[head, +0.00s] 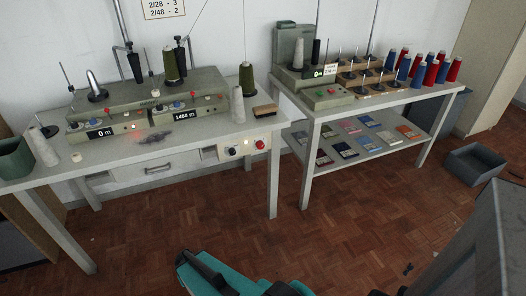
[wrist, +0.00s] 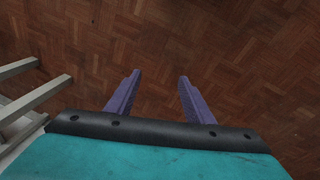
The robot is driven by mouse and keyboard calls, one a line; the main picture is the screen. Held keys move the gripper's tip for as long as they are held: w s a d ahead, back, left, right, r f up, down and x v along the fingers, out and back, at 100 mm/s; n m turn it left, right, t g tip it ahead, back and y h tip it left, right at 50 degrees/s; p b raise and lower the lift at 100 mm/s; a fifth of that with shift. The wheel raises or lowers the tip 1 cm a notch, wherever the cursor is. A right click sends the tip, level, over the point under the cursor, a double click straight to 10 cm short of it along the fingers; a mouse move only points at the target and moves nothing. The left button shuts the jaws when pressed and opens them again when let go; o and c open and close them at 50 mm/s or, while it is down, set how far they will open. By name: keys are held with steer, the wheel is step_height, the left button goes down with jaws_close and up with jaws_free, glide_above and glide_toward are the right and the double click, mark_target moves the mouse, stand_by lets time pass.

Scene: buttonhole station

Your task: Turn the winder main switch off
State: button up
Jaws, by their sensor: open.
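The winder (head: 150,103) stands on the left table, a long grey-green unit with two displays, one reading 0 m and one apparently 1450 m. Below the table's front edge is a small white panel (head: 241,155) with a dark round knob (head: 232,152), a red button (head: 260,145) and a small pale yellow lamp that looks lit. I cannot read any label or the knob's setting. My gripper (wrist: 159,76) is open and empty, its purple fingers apart above the floor. No switch shows in the wrist view.
The left table (head: 200,138) carries thread cones and a dark tangle. The right table (head: 385,103) holds red and blue cones, with coloured packets on its lower shelf. A grey bin (head: 475,165) stands at right. The parquet floor before the tables is mostly clear.

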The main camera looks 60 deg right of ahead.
steer(key=w+d+r+m+t+h+b, duration=0.1)
steer(key=w+d+r+t+h, duration=0.15)
steer(key=d, duration=0.55)
steer(key=w+d+r+m+t+h+b, duration=0.1)
steer(key=w+d+r+m+t, duration=0.15)
steer(key=d, duration=0.55)
steer(key=m+t+h+b, duration=0.1)
steer(key=t+h+b, duration=0.4)
steer(key=t, duration=0.4)
glide_toward(261, 147)
steer(key=v, duration=0.5)
steer(key=shift+s, duration=0.1)
steer(key=shift+d, duration=0.1)
steer(key=shift+x, duration=6.85)
